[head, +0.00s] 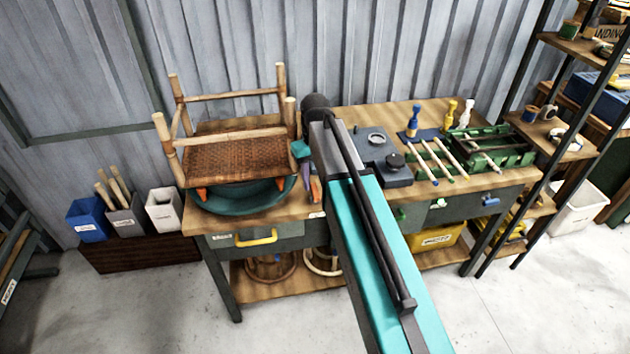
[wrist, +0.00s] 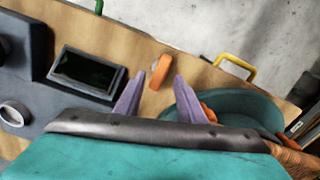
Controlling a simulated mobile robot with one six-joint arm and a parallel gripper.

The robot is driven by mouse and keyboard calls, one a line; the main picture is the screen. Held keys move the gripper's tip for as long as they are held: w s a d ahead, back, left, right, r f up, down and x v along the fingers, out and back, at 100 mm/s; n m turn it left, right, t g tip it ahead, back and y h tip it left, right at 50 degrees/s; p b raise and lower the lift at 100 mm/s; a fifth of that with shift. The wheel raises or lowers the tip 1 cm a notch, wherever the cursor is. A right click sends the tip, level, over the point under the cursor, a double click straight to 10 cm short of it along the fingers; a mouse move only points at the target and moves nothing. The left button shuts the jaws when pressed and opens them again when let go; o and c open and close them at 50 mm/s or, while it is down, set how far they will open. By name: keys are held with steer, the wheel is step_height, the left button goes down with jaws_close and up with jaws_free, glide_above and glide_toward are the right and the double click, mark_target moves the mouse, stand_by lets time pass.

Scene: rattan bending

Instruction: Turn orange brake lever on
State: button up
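In the wrist view an upright orange lever-like piece (wrist: 158,73) shows between the two purple fingertips of my gripper (wrist: 159,76). The fingers are apart, and I see no contact with the piece. In the head view my gripper (head: 310,181) is low over the bench, just right of the teal round turntable (head: 240,205). My arm hides much of that spot.
A grey box (head: 388,174) is close to the right of my arm. A green jig (head: 515,157) and wooden rods are farther right. A yellow drawer handle (head: 256,238) projects in front.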

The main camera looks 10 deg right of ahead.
mark_target(315, 190)
step_height(315, 190, up, 11)
steer(key=p, duration=0.6)
steer(key=shift+p, duration=0.4)
steer(key=shift+m+g, duration=0.3)
steer(key=shift+g, duration=0.4)
steer(key=s+f, duration=0.2)
steer(key=f, duration=0.3)
steer(key=s+f+b, duration=0.1)
steer(key=s+f, duration=0.1)
steer(key=f, duration=0.4)
steer(key=s+f, duration=0.2)
steer(key=f, duration=0.4)
steer(key=shift+s+d+f, duration=0.15)
steer(key=shift+s+d, duration=0.15)
steer(key=shift+s, duration=0.1)
steer(key=s+d+f+m+g+b, duration=0.1)
steer(key=s+f+g+b, duration=0.3)
steer(key=s+f, duration=2.8)
steer(key=s+m, duration=0.1)
steer(key=s, duration=0.2)
steer(key=shift+s+f, duration=0.25)
steer(key=shift+f, duration=0.05)
steer(key=shift+d, duration=0.1)
